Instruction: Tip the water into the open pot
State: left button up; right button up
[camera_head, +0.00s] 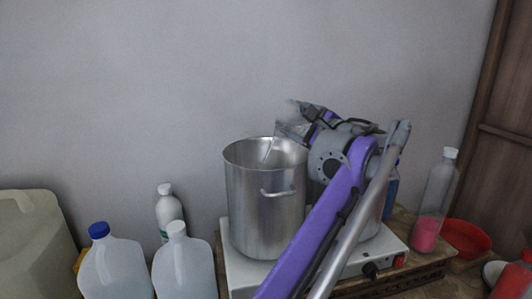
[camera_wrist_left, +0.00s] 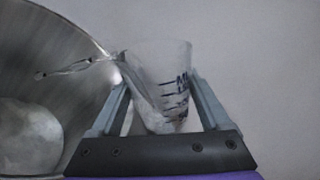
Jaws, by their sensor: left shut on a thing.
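A tall open steel pot (camera_head: 265,205) stands on the white hotplate (camera_head: 236,270). A clear beaker (camera_head: 289,115) is tilted above its right rim, with a thin stream of water (camera_head: 269,150) falling into the pot. My left gripper (camera_head: 307,121) is shut on the beaker. In the left wrist view, the fingers (camera_wrist_left: 158,105) clasp both sides of the marked beaker (camera_wrist_left: 172,68). Water leaves its lip to the left, over the pot's inside (camera_wrist_left: 70,40). The arm hides part of the hotplate. My right gripper is out of view.
White-capped (camera_head: 184,268) and blue-capped (camera_head: 115,270) jugs and a white bottle (camera_head: 168,212) stand left of the pot. Right of my arm are a pink-filled bottle (camera_head: 432,205) and a red bowl (camera_head: 467,238). A second metal vessel is partly hidden behind my arm.

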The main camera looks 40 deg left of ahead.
pick_arm(q)
jog(key=shift+f+n, duration=0.15)
jog(key=shift+n, duration=0.25)
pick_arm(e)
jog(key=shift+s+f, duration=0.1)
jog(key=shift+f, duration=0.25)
pick_arm(q)
jog(key=shift+r+n, duration=0.4)
jog(key=shift+n, duration=0.4)
jog(key=shift+s+a+f+n+b, duration=0.2)
jog(key=shift+s+a+n+b, duration=0.05)
jog(key=shift+s+n+b, duration=0.3)
jog(key=shift+s+a+f+n+b, duration=0.2)
jog(key=shift+s+n+b, duration=0.2)
jog(key=shift+n+b, duration=0.1)
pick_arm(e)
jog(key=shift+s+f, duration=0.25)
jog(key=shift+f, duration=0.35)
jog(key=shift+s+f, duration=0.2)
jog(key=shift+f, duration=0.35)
pick_arm(q)
jog(key=shift+r, duration=0.1)
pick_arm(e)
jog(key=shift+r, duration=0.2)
